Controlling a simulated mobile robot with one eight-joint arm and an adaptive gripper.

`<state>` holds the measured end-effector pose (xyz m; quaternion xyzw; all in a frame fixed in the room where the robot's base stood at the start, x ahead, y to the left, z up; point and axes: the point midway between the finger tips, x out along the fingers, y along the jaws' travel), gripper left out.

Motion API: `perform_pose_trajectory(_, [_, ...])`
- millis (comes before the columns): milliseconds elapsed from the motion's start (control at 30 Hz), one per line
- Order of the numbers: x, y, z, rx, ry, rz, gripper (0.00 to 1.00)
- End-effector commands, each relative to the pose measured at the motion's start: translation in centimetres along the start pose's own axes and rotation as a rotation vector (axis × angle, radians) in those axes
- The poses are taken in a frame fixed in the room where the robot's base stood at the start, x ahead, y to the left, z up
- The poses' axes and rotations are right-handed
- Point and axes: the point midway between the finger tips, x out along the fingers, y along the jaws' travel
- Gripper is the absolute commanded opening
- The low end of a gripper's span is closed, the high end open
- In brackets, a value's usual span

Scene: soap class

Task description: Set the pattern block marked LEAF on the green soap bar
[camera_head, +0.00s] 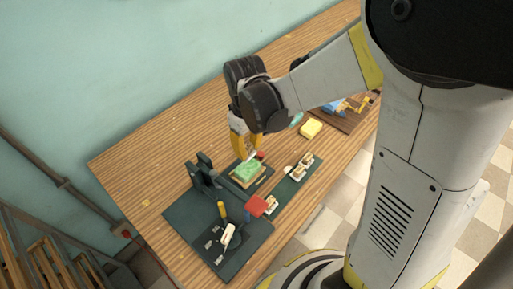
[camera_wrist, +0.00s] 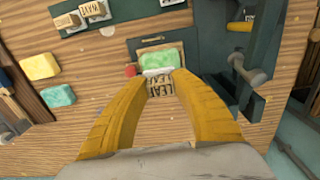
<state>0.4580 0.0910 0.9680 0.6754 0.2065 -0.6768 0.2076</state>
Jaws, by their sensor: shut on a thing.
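My gripper (camera_wrist: 160,82) has two yellow fingers closed on the sides of a pale block marked LEAF (camera_wrist: 162,87); the letters look reversed in the wrist view. The green soap bar (camera_wrist: 160,61) lies in a wooden holder (camera_wrist: 150,47) just beyond the fingertips. The fingers and block hide its near edge. In the head view my gripper (camera_head: 247,147) hangs above the green soap bar (camera_head: 247,171). The block looks apart from the soap there, but the exact gap is hard to judge.
A dark stand (camera_head: 199,178) with uprights is left of the soap. A red block (camera_head: 256,206) is in front. A dark green tray (camera_head: 287,189) holds other pattern blocks. A yellow bar (camera_head: 311,129) and teal bar (camera_wrist: 59,96) lie apart. The table's left part is clear.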

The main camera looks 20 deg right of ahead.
Motion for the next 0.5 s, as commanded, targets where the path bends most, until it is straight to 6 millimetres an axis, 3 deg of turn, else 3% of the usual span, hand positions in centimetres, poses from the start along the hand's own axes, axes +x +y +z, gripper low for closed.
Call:
perform_pose_trajectory(267, [1.1,-0.1,-0.1,0.002,0.000,0.000,0.02])
perform_pose_trajectory(500, [3.3,-0.1,-0.2,0.002,0.000,0.000,0.02])
